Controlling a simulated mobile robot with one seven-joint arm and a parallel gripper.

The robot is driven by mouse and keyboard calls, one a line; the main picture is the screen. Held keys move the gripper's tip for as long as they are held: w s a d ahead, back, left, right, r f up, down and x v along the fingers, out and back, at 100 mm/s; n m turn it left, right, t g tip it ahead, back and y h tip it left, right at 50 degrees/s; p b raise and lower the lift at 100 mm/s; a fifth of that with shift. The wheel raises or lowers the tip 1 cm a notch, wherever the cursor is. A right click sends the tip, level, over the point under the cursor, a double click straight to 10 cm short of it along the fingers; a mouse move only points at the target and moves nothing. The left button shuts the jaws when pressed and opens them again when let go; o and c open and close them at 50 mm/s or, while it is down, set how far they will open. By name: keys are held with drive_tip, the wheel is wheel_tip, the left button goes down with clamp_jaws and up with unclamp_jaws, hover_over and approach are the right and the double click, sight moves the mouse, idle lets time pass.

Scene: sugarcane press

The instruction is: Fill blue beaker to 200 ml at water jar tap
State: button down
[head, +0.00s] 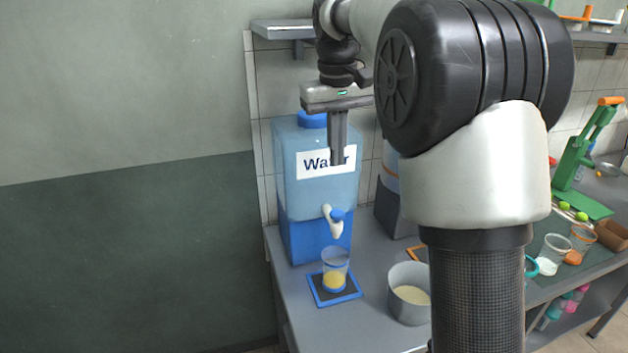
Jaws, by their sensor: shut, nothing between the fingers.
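The water jar (289,165) is a blue container with a "Water" label, standing at the left end of the counter. A clear, bluish beaker (335,259) stands upright below the tap on a dark mat with a blue edge (319,297). It holds some yellow content in its lower part; its markings are too small to read. My gripper (338,161) points down in front of the label, above the tap and beaker. It is shut and empty, apart from both.
A grey pot (400,313) with pale content stands right of the mat. A green press (584,160), clear cups (552,253) and a brown box (612,236) are farther right. A shelf (282,29) is above the jar. My arm hides the middle of the counter.

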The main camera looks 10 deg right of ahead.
sight(335, 215)
drive_tip(key=shift+w+a+f, duration=0.1)
drive_tip(key=shift+w+f, duration=0.2)
drive_tip(key=shift+w, duration=0.3)
drive_tip(key=shift+w+a+f, duration=0.1)
drive_tip(key=shift+w+f, duration=0.15)
drive_tip(key=shift+w, duration=0.35)
drive_tip(key=shift+d, duration=0.1)
drive_tip(key=f, duration=0.4)
drive_tip(key=f+b, duration=0.1)
drive_tip(key=f, duration=0.9)
drive_tip(key=shift+w+d+b, duration=0.25)
drive_tip(key=shift+d+b, duration=0.1)
drive_tip(key=shift+b, duration=0.05)
